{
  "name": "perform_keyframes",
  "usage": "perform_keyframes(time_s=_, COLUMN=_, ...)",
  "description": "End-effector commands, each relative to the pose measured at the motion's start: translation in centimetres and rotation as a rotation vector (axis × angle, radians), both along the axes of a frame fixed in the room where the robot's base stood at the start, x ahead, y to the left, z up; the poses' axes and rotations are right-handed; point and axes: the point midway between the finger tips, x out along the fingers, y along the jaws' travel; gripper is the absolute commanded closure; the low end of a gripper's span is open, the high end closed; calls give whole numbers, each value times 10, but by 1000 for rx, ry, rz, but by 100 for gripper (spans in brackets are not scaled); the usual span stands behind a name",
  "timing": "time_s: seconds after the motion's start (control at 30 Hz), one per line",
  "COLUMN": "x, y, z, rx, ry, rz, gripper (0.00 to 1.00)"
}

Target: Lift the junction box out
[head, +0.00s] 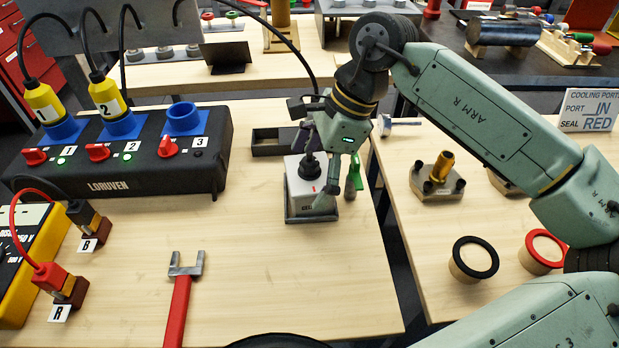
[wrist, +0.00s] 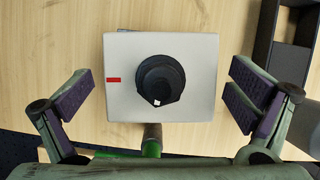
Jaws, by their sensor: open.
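The junction box (head: 299,190) is a pale grey box with a black knob on top and a red mark. It stands upright in a shallow dark grey tray (head: 311,217) on the wooden table. In the wrist view the junction box (wrist: 122,104) sits centred below my gripper (wrist: 160,92), whose purple-padded fingers are spread wide on either side, with gaps to the box. In the head view my gripper (head: 317,165) is right over the box, and one finger hides part of its right side.
A green-handled tool (head: 354,178) stands close by the box's right side. An empty dark tray (head: 272,142) lies just behind. The black LORUVEN unit (head: 125,165) is to the left, and a red-handled wrench (head: 180,300) lies in front. Table space in front of the box is clear.

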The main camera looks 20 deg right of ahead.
Motion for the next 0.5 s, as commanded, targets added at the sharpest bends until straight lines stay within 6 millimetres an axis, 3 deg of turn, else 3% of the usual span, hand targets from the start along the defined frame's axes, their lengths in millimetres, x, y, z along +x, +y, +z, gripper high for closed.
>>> perform_keyframes(time_s=0.3, x=0, y=3, z=-8, rx=0, ry=0, rz=0, gripper=0)
perform_keyframes(time_s=0.5, x=0, y=3, z=-8, rx=0, ry=0, rz=1, gripper=13)
